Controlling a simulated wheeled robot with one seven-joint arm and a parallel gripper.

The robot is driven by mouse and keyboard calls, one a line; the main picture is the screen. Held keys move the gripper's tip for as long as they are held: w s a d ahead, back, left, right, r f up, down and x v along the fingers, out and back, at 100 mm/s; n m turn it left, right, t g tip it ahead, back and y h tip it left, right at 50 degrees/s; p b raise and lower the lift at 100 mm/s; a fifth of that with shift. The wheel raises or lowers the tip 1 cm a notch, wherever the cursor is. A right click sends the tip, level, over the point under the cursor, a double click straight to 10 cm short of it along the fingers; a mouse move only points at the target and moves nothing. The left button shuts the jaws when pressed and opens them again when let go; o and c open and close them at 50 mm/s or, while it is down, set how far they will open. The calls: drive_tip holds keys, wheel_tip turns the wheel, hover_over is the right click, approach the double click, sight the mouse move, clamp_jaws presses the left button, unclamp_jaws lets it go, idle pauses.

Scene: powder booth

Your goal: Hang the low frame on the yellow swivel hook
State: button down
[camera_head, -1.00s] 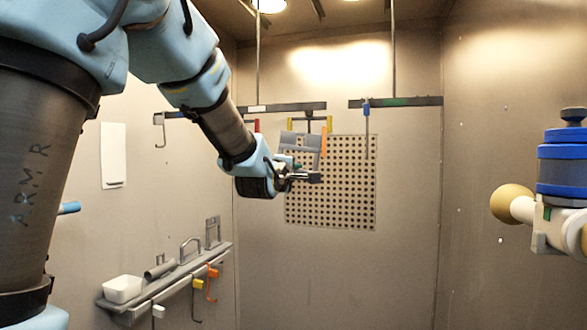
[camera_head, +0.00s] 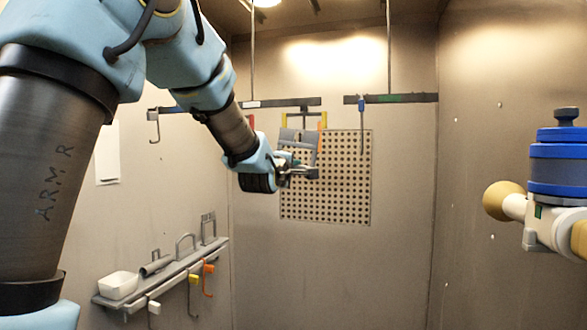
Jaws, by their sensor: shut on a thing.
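My gripper (camera_head: 300,172) is shut on a grey frame (camera_head: 291,136), which stands up above the fingers with an orange strip at its right side. The frame is in front of the left overhead bar's middle fitting, whose yellow ends (camera_head: 323,119) show just above and beside it. I take this fitting to be the yellow swivel hook. The frame covers its lower part, and I cannot tell whether they touch.
The left bar (camera_head: 285,103) also bears a red hook (camera_head: 251,122) and a grey hook (camera_head: 153,125). The right bar (camera_head: 415,98) bears a blue hook (camera_head: 362,125). A perforated panel (camera_head: 345,195) is behind. A wall shelf (camera_head: 180,270) at lower left holds a white bin (camera_head: 118,285).

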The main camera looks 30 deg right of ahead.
drive_tip(key=shift+x, duration=1.65)
drive_tip(key=shift+f+b, duration=0.65)
drive_tip(key=shift+b, duration=0.35)
drive_tip(key=c, duration=0.8)
unclamp_jaws()
drive_tip(key=shift+f, duration=0.1)
drive_tip(key=b+v, duration=0.4)
drive_tip(key=v, duration=0.7)
